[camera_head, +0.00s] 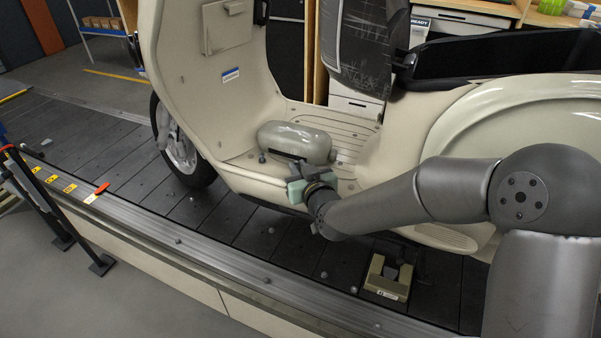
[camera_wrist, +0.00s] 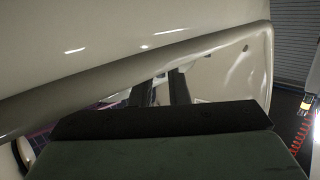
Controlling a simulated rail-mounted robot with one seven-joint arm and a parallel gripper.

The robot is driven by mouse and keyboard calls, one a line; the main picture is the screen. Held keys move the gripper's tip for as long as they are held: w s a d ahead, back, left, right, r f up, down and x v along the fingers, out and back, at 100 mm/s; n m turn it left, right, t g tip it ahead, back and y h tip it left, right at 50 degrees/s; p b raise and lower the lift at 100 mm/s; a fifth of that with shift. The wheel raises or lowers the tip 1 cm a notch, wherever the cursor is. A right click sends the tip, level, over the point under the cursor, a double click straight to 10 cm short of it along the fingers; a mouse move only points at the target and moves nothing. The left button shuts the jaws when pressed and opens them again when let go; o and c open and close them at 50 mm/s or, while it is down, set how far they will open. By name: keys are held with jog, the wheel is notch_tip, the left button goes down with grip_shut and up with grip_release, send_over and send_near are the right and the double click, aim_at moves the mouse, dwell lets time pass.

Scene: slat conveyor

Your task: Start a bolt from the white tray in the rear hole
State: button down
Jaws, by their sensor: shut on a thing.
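My gripper (camera_head: 299,172), with pale green parts, is low at the near side of the cream scooter's footboard (camera_head: 345,145). It is just below and in front of a glossy rounded grey-beige body (camera_head: 296,142) on the footboard. In the wrist view its two dark fingers (camera_wrist: 160,88) are close together, their ends near the scooter's grey lower edge (camera_wrist: 90,88). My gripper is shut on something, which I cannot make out. I cannot make out a bolt, the rear hole or a white tray in either view.
The scooter stands on a dark slat conveyor (camera_head: 120,160) with a metal side rail (camera_head: 215,265). A beige notched block (camera_head: 387,279) sits on the slats below my arm. Several small round grey pieces lie along the belt and rail. A black stand (camera_head: 55,205) is at the left.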

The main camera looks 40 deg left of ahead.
jog(key=shift+s+f, duration=0.1)
jog(key=shift+f, duration=0.1)
dwell(0.3)
jog(key=shift+s+a+m+t+h+b, duration=0.15)
jog(key=shift+m+t+h+b, duration=0.4)
jog(key=shift+m+t, duration=0.1)
jog(key=shift+s+a+m+t+h+b, duration=0.15)
jog(key=shift+m+t+h+b, duration=0.25)
jog(key=shift+m+t+h, duration=0.2)
jog(key=shift+w+m+t+h, duration=0.15)
jog(key=shift+m+t+h, duration=0.2)
jog(key=shift+h, duration=0.1)
jog(key=shift+s+a+r+m+t+h+p, duration=0.15)
jog(key=shift+s+a+m+t+h+p, duration=0.15)
jog(key=shift+m+t+h, duration=0.25)
jog(key=shift+w+d+m+t+h+p, duration=0.1)
jog(key=shift+m+t+h+p, duration=0.35)
jog(key=shift+m+h, duration=0.6)
jog(key=shift+h, duration=0.3)
